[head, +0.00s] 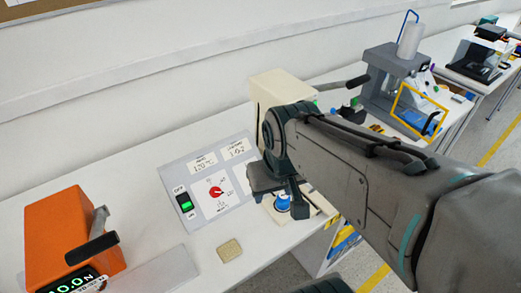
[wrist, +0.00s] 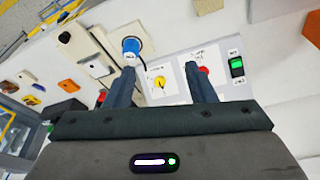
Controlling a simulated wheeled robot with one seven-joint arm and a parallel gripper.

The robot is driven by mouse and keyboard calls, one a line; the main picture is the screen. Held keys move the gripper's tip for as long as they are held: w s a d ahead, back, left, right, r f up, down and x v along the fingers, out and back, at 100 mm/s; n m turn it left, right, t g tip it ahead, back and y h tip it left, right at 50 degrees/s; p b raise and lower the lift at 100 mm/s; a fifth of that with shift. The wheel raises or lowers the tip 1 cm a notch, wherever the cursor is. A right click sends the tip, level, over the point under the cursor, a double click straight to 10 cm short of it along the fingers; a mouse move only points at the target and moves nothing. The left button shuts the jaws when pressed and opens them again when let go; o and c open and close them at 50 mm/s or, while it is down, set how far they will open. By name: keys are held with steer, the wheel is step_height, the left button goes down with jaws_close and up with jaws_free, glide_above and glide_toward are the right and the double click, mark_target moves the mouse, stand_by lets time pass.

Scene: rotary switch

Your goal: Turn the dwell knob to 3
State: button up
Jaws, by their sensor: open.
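A pale control panel (head: 178,168) lies on the bench with a red knob (head: 215,191) on its left part. In the wrist view the red knob (wrist: 204,70) is partly behind the right finger, and a yellow knob (wrist: 159,82) shows between the fingers. The knob names and the dial numbers are too small to read, so I cannot tell which is the dwell knob. My gripper (wrist: 160,70) is open and empty, apart from the yellow knob. In the head view my gripper (head: 278,203) and arm hide the panel's right part.
A green rocker switch (head: 186,203) is on the panel's left edge. A blue round part (head: 282,203) stands right of the panel, close to my gripper. An orange machine with a handle (head: 62,235) stands left. A tan block (head: 229,250) lies in front. A cream machine (head: 283,88) stands behind.

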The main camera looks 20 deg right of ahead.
steer(key=w+d+f+n+t+y+b, duration=0.1)
steer(key=w+f+n+b, duration=0.1)
steer(key=w+b, duration=0.65)
steer(key=w+d+f+n+b, duration=0.1)
steer(key=w+d+f+b, duration=0.15)
steer(key=w+b, duration=0.55)
steer(key=b+x, duration=0.1)
steer(key=x, duration=0.3)
steer(key=b+x, duration=0.1)
steer(key=x, duration=0.4)
steer(key=a+b+x, duration=0.1)
steer(key=b+x, duration=0.1)
steer(key=x, duration=0.2)
steer(key=shift+s+f, duration=0.15)
steer(key=shift+f, duration=0.1)
steer(key=c, duration=1)
